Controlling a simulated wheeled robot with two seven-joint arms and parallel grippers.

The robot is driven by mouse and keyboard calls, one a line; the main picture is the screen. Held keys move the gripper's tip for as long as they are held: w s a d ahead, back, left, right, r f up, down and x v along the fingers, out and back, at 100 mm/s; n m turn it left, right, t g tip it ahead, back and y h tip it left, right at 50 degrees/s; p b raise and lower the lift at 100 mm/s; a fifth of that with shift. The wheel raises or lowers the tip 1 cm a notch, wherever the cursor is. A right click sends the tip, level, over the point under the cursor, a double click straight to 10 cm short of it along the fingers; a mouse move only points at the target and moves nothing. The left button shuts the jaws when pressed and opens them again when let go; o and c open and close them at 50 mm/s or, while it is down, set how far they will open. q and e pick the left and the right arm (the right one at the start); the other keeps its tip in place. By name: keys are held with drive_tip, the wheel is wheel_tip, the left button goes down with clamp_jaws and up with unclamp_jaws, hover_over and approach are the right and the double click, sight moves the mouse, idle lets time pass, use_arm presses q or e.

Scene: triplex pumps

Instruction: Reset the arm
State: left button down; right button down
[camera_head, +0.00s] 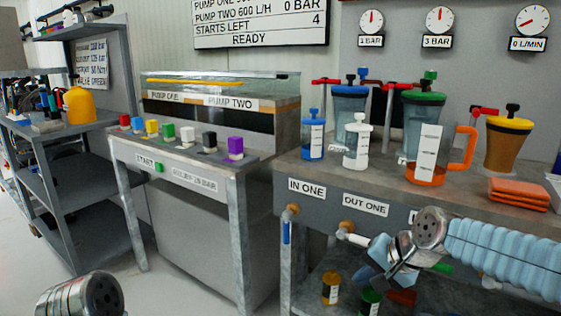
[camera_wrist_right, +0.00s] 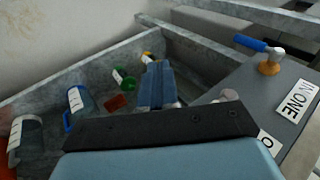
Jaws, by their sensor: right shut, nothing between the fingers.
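My right arm (camera_head: 500,255) comes in from the right in the head view, in front of the bench edge. Its right gripper (camera_head: 372,272) is shut and empty, below the OUT ONE label (camera_head: 365,205). In the right wrist view the closed fingers (camera_wrist_right: 155,85) point over the lower shelf, with nothing between them. Of my left arm only a rounded grey link (camera_head: 80,297) shows at the bottom left; its gripper is out of view.
The pump bench (camera_head: 290,172) carries several jugs and valves. Below it, bottles (camera_head: 331,287) stand on a lower shelf close to my right gripper. A blue-handled valve (camera_head: 287,225) juts out under the IN ONE label.

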drive_tip(key=s+a+f+n+g+p, duration=0.1)
drive_tip(key=a+f+p, duration=0.1)
drive_tip(key=f, duration=0.9)
drive_tip(key=s+a+f+n+g+p, duration=0.1)
drive_tip(key=s+f+g+p, duration=0.1)
drive_tip(key=f, duration=0.9)
drive_tip(key=s+a+f+n+g+p, duration=0.1)
drive_tip(key=s+a+f+n+p, duration=0.1)
drive_tip(key=s+f, duration=1.1)
drive_tip(key=s+n+p, duration=0.1)
drive_tip(key=s, duration=0.1)
drive_tip(key=shift+s+a+f+g+h, duration=0.15)
drive_tip(key=shift+s+a+g+h, duration=0.15)
drive_tip(key=shift+a, duration=0.1)
